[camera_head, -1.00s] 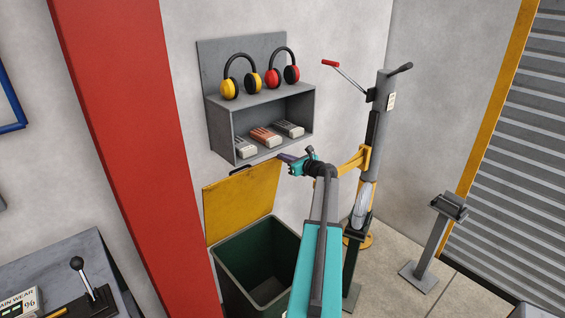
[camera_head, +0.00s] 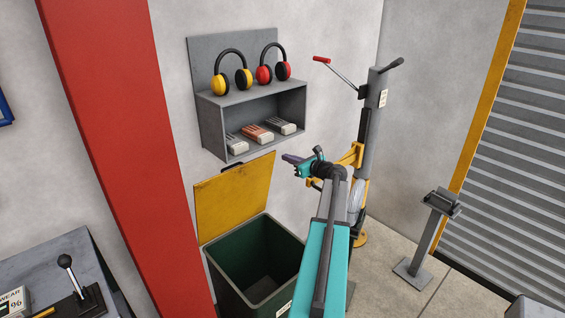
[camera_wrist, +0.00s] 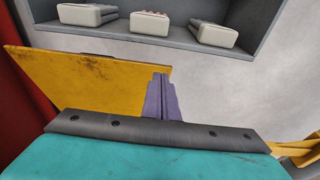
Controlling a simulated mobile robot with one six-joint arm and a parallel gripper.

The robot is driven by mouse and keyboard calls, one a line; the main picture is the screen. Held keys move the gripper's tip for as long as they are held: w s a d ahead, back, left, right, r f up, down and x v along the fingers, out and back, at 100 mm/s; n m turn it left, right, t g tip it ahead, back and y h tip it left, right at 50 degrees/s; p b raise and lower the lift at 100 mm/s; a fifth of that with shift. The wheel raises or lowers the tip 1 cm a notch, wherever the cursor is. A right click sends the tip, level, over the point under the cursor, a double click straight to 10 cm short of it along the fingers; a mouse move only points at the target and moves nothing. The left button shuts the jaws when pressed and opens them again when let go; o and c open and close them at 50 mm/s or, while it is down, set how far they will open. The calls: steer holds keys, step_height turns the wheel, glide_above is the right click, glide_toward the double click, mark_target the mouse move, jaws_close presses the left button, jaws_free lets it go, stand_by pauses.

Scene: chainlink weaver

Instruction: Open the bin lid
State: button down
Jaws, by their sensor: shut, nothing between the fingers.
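The bin (camera_head: 262,262) is dark green and stands below the wall shelf, with its mouth uncovered. Its yellow lid (camera_head: 235,198) is swung up and leans near upright at the back, against the wall side. A dark handle (camera_head: 232,168) shows at the lid's top edge. My gripper (camera_head: 287,158) is to the right of the lid's upper edge, apart from it in the head view. In the wrist view my gripper's purple fingers (camera_wrist: 158,97) are together and empty, and the yellow lid (camera_wrist: 95,82) lies behind and left of them.
A grey shelf (camera_head: 208,128) with ear defenders and several packs hangs above the bin. A grey post with yellow brackets (camera_head: 352,155) stands close right of my arm. A red pillar (camera_head: 118,150) is at left. Bare floor (camera_head: 385,285) lies at right.

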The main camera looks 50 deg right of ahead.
steer(key=shift+s+a+r+b, duration=0.25)
steer(key=shift+s+r, duration=0.25)
steer(key=shift+s, duration=0.3)
steer(key=shift+s+a+r+b, duration=0.2)
steer(key=shift+s+r, duration=0.3)
steer(key=shift+s, duration=0.3)
steer(key=shift+s+a+r+b, duration=0.15)
steer(key=shift+s+r+b, duration=0.1)
steer(key=shift+s+r, duration=0.4)
steer(key=shift+s+f, duration=0.15)
steer(key=shift+f, duration=0.05)
